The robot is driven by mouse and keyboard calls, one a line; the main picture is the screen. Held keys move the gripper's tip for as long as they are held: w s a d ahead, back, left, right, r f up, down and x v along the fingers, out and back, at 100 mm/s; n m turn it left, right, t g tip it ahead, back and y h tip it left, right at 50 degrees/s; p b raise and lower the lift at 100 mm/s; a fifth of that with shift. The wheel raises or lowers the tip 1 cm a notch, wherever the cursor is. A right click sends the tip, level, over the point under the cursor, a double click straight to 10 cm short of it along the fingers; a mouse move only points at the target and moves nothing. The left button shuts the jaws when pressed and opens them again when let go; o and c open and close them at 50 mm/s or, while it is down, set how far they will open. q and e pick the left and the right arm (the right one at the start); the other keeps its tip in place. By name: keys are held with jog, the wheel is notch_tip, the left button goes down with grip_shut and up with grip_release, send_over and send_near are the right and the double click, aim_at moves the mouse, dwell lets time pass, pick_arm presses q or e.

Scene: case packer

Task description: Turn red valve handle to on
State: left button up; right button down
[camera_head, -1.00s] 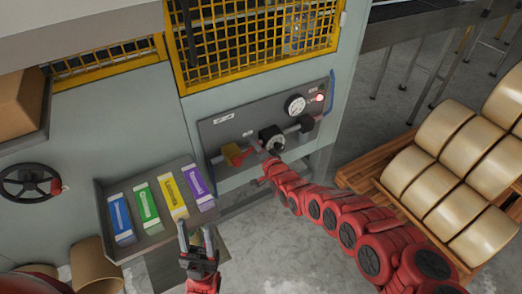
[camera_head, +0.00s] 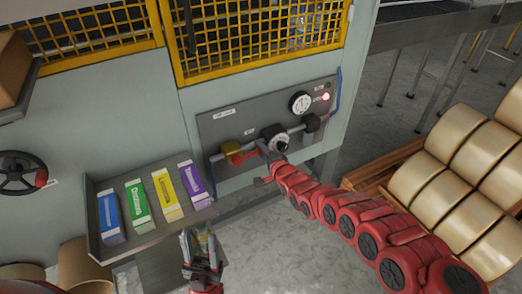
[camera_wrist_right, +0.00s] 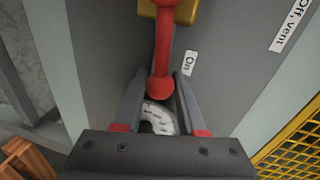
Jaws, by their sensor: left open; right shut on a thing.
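The red valve handle (camera_head: 246,158) extends right from its yellow valve body (camera_head: 232,149), roughly along the pipe on the grey panel. In the right wrist view, the red handle (camera_wrist_right: 163,45) runs down from the yellow body (camera_wrist_right: 184,10), and its rounded end lies between my fingers. The "On" label (camera_wrist_right: 189,63) is beside that end; the "Off, vent" label (camera_wrist_right: 291,25) is farther off. My right gripper (camera_wrist_right: 160,88) is shut on the handle's end; it also shows in the head view (camera_head: 264,167). My left gripper (camera_head: 199,240) is open and empty, below the carton tray.
A tray (camera_head: 155,236) with several coloured cartons is left of the valve. A pallet (camera_head: 385,165) of large rolls stands at right.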

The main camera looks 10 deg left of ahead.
jog(key=shift+r, duration=0.1)
jog(key=c, duration=0.5)
grip_release()
jog(key=shift+s+d+r+p, duration=0.15)
jog(key=shift+s+d+p, duration=0.15)
jog(key=shift+s, duration=0.1)
jog(key=p+v, duration=1.3)
jog(key=v, duration=0.3)
jog(key=shift+s, duration=0.2)
jog(key=shift+w, duration=0.1)
